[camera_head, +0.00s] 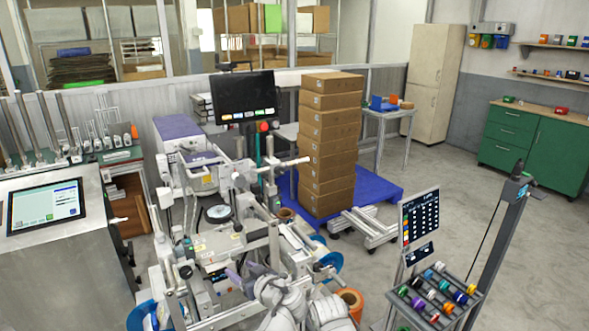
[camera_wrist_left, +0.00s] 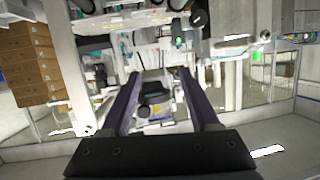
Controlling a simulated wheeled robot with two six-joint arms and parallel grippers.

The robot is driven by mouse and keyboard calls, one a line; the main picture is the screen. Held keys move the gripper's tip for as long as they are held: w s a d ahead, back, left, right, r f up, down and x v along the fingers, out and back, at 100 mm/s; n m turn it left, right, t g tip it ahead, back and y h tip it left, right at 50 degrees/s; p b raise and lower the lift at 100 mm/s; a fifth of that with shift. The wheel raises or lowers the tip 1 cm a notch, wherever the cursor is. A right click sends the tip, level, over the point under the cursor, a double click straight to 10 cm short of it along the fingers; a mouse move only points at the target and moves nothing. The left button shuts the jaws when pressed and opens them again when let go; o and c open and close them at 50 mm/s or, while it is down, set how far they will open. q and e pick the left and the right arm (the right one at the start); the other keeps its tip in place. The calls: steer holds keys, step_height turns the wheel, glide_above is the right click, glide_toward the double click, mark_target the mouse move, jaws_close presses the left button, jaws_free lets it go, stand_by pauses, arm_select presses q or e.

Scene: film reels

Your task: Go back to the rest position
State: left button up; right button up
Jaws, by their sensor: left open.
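My left gripper (camera_head: 243,275) shows low in the middle of the head view, close in front of the white machine frame (camera_head: 215,245). In the left wrist view its two dark purple fingers (camera_wrist_left: 160,88) are spread apart with nothing held between them. Behind the gap is a grey and white machine part with a dark knob (camera_wrist_left: 152,112). My right gripper cannot be made out.
A tall stack of cardboard boxes (camera_head: 329,145) stands on a blue pallet (camera_head: 378,188) behind the machine. A steel console (camera_head: 45,255) is on the left.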

arm_select(q)
steer(key=s+d+f+m+g+h, duration=0.4)
steer(key=s+d+f+m+g, duration=0.1)
steer(key=s+d+f, duration=0.1)
steer(key=s+d+f+m+g+h, duration=0.4)
steer(key=s+d+f+m+g, duration=0.1)
steer(key=s+f, duration=0.4)
steer(key=s+d+m, duration=0.1)
steer(key=s, duration=0.1)
steer(key=shift+s+m+g+h, duration=0.3)
steer(key=shift+g, duration=0.1)
steer(key=shift+c, duration=0.4)
